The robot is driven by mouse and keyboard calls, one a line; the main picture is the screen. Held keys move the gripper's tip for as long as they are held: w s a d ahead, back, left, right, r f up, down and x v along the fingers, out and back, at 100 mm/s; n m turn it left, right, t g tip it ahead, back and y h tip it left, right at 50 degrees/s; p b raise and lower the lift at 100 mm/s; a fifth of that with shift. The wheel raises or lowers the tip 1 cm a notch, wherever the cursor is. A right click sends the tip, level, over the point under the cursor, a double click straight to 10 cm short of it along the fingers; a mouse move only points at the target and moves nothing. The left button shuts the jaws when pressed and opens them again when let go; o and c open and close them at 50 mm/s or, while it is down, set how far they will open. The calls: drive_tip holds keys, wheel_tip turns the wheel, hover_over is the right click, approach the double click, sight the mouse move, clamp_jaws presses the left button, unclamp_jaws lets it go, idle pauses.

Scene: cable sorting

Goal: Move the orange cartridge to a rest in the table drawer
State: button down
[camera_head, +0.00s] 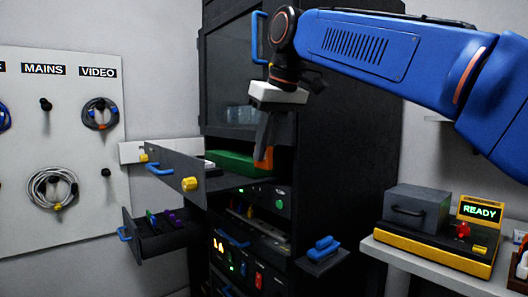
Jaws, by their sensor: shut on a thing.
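My gripper (265,137) points down and is shut on the orange cartridge (264,163). The cartridge is held upright at the right side of an open upper drawer (185,172), near a long green block (230,164). I cannot tell whether the cartridge touches the drawer. This drawer has a dark front, a blue handle and yellow knobs. A lower open drawer (128,222) with a blue handle holds purple and green items. Nothing in view is labelled as the table drawer. Part of the cartridge is hidden by the gripper fingers.
A black cabinet (350,150) stands behind the drawers. A blue-handled piece (322,250) juts out at its lower right. A bench (400,262) at right holds a yellow and black device (440,247) reading READY. A pegboard (70,150) with cables hangs at left.

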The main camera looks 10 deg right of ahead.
drive_tip(key=shift+r, duration=1.15)
